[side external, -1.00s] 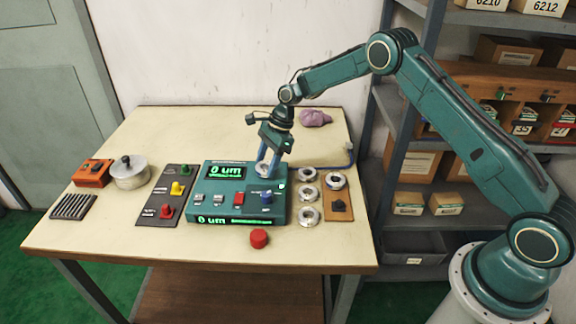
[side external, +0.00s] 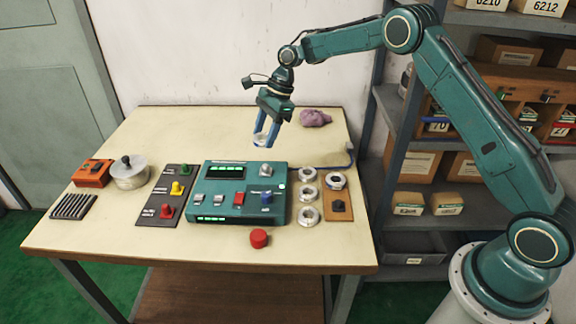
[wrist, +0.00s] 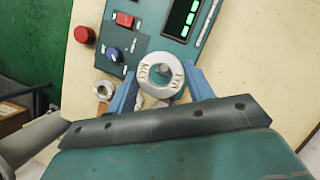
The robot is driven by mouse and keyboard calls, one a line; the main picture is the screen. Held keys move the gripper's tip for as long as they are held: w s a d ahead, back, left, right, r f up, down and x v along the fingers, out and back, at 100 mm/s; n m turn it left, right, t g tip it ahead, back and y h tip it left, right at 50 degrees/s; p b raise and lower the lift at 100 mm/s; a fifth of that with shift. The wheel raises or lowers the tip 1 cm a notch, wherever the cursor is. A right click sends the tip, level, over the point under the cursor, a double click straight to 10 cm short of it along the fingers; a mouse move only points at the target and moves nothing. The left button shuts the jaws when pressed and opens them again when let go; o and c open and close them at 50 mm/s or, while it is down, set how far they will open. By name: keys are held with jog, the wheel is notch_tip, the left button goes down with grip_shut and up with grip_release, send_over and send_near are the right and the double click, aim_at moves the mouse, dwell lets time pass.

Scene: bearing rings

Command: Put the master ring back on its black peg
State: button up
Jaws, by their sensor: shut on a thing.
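My gripper (side external: 265,138) is shut on a pale steel ring (side external: 259,139) and holds it in the air above the back of the teal gauge box (side external: 215,212). In the wrist view the ring (wrist: 146,80) sits between the two blue fingers (wrist: 161,84), with its face and dark lettering towards the camera; the lettering is only partly legible. The black peg (side external: 339,206) stands bare at the front of a wooden board (side external: 338,218) to the right of the box. Another ring (side external: 336,181) lies at the back of that board.
Several loose rings (side external: 308,194) lie in a column between box and board. The box carries a metal post (side external: 267,170) and a blue knob (side external: 266,197). A red button (side external: 259,238) is in front. A purple cloth (side external: 315,118) lies behind. The left back table is clear.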

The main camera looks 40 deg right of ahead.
jog(key=shift+s, duration=0.1)
dwell(0.6)
send_over(339, 201)
jog(key=f, duration=0.5)
jog(key=shift+d+f, duration=0.35)
jog(key=shift+f, duration=0.2)
jog(key=shift+f, duration=1.85)
jog(key=shift+f, duration=1.7)
dwell(1.6)
